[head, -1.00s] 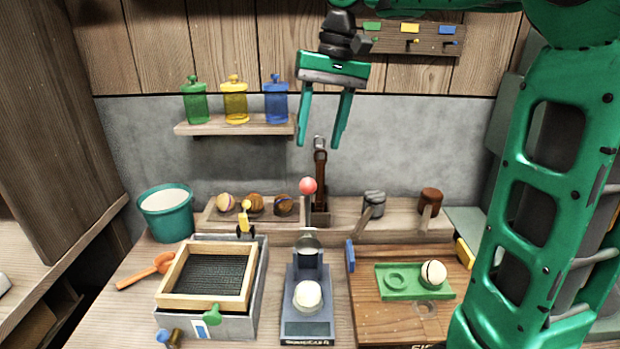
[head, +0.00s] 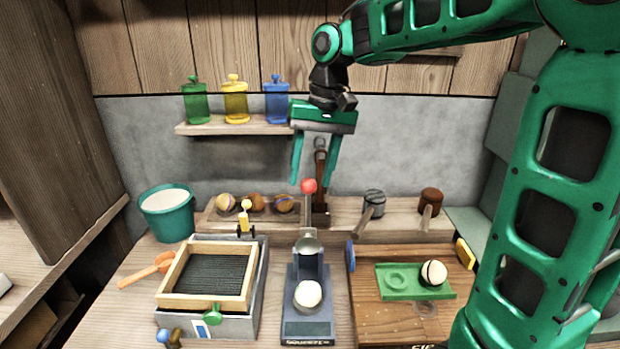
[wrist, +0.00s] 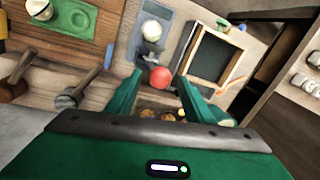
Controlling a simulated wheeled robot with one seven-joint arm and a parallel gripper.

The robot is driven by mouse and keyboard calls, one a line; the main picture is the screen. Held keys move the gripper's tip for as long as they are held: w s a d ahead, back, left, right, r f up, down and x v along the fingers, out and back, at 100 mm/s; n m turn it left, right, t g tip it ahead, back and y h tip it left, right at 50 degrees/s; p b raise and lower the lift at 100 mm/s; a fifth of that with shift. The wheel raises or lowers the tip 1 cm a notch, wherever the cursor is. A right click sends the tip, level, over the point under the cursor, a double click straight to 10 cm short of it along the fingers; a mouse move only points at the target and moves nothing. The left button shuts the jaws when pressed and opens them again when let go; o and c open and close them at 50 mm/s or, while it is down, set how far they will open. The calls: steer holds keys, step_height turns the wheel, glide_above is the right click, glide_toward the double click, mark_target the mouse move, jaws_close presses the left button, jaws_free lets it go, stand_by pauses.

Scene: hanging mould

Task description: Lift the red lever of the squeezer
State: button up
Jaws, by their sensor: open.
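The squeezer (head: 307,322) is a dark blue-grey press on the bench with a pale ball (head: 308,294) on it. Its lever stands upright at the back and ends in a red ball knob (head: 309,186). My gripper (head: 313,187) is open and points down, with its fingertips at about the height of the knob in the head view. In the wrist view the red knob (wrist: 160,77) shows just beyond and between the open fingertips (wrist: 155,83). I cannot tell whether the knob is fully between the fingers in depth.
A wooden-framed sieve box (head: 163,300) stands left of the squeezer, and a wooden board (head: 370,325) with a green tray (head: 392,293) stands right. Behind are a rack of balls (head: 255,222), mallets (head: 373,205) and a jar shelf (head: 220,128). A teal bucket (head: 168,222) is at left.

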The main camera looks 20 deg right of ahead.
steer(key=shift+a+f, duration=0.15)
steer(key=shift+f, duration=0.65)
steer(key=shift+c, duration=0.5)
jaws_close()
steer(key=shift+w+d, duration=0.4)
steer(key=shift+w, duration=0.5)
steer(key=shift+w+d, duration=0.35)
steer(key=shift+w, duration=0.55)
steer(key=shift+w+d, duration=0.4)
steer(key=shift+w, duration=0.5)
steer(key=shift+o, duration=0.4)
jaws_free()
steer(key=shift+w+d, duration=0.1)
steer(key=shift+w, duration=0.05)
